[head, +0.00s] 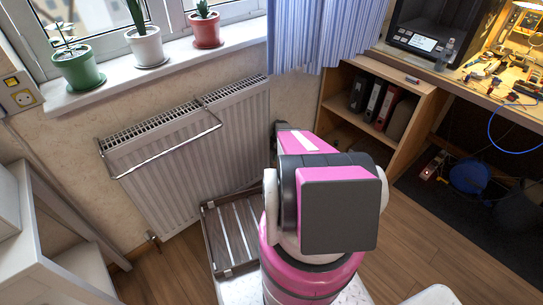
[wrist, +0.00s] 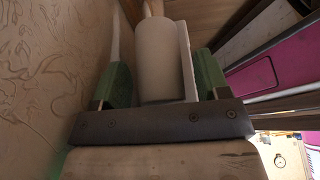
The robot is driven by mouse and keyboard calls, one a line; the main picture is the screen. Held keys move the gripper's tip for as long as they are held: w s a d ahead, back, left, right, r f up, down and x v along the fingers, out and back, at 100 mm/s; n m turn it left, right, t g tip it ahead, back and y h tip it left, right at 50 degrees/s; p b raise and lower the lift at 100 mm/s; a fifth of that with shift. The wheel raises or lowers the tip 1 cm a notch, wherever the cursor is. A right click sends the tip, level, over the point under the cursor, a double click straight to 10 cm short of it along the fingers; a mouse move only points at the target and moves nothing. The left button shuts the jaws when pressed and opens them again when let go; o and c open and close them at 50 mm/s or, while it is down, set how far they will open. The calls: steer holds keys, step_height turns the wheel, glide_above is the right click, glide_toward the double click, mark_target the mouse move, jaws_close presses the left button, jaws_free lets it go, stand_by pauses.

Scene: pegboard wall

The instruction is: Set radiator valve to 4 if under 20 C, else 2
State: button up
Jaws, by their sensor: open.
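The white ribbed radiator (head: 190,150) hangs on the wall below the window in the head view. My arm covers the area by its right end, so no valve shows there. In the wrist view a white cylinder, which looks like the valve head (wrist: 162,62), lies between the two green fingers of my gripper (wrist: 160,72). The gripper is open, with a finger on each side of the cylinder. I cannot tell whether either finger touches it. No number or mark on the cylinder is readable. No temperature reading is legible in either view.
A slatted rack (head: 232,235) stands below the radiator. A metal rail (head: 165,150) hangs on the radiator's front. A wooden shelf with binders (head: 375,100) stands right of my arm, beside the workbench (head: 500,75). Potted plants (head: 148,47) line the sill. A small round dial (wrist: 281,160) shows at lower right.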

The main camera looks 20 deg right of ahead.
steer(key=shift+f, duration=0.2)
steer(key=c, duration=0.9)
steer(key=shift+s+m, duration=0.1)
steer(key=shift+m, duration=0.2)
steer(key=m+t, duration=0.2)
steer(key=m, duration=0.2)
steer(key=shift+r+m, duration=0.1)
steer(key=shift+m, duration=0.2)
steer(key=m+t, duration=0.1)
steer(key=m, duration=0.3)
steer(key=shift+t, duration=0.3)
